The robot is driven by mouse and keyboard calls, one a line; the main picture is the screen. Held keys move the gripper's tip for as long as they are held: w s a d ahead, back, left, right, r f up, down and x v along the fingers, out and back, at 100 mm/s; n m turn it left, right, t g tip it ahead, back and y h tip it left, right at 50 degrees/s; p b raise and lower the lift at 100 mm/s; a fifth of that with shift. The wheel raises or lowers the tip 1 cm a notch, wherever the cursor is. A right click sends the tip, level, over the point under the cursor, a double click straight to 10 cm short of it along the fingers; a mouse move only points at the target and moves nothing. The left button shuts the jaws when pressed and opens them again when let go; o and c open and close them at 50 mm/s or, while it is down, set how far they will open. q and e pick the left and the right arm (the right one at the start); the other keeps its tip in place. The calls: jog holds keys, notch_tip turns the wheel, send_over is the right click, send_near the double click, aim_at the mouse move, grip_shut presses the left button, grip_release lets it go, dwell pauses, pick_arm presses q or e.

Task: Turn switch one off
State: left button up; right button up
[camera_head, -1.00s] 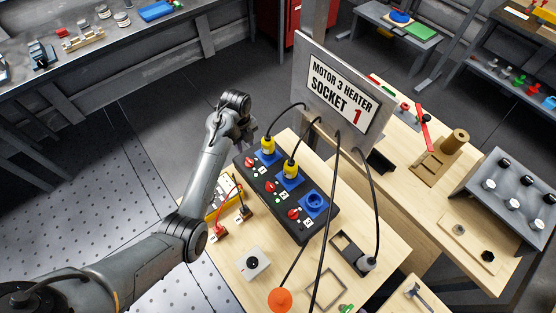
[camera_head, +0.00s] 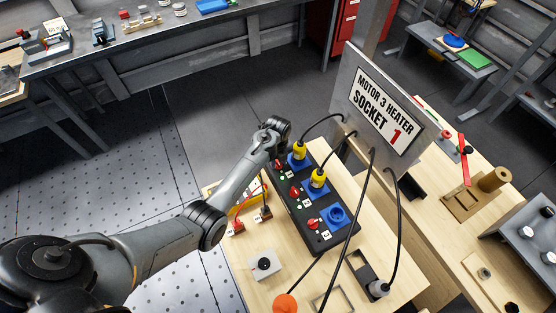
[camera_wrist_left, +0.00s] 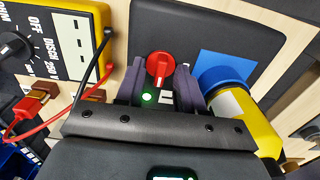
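The black socket box (camera_head: 325,240) on the wooden bench carries red rotary switches and blue sockets. Switch one (camera_head: 278,165) is the red knob at its far end. In the left wrist view the red knob (camera_wrist_left: 160,65) stands upright in the picture beside a lit green lamp (camera_wrist_left: 147,97). My left gripper (camera_wrist_left: 160,82) is open, its two dark fingers on either side of the knob with gaps left; contact is not visible. In the head view the left gripper (camera_head: 280,150) is at the box's far end, fingertips mostly hidden. My right gripper is out of view.
Yellow plugs (camera_head: 318,178) with black cables sit in two sockets close to the gripper. A yellow meter (camera_wrist_left: 75,40) with red and black leads lies left of the box. A grey-white box (camera_head: 264,264) stands nearer.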

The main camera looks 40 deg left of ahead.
pick_arm(q)
grip_shut()
dwell(0.4)
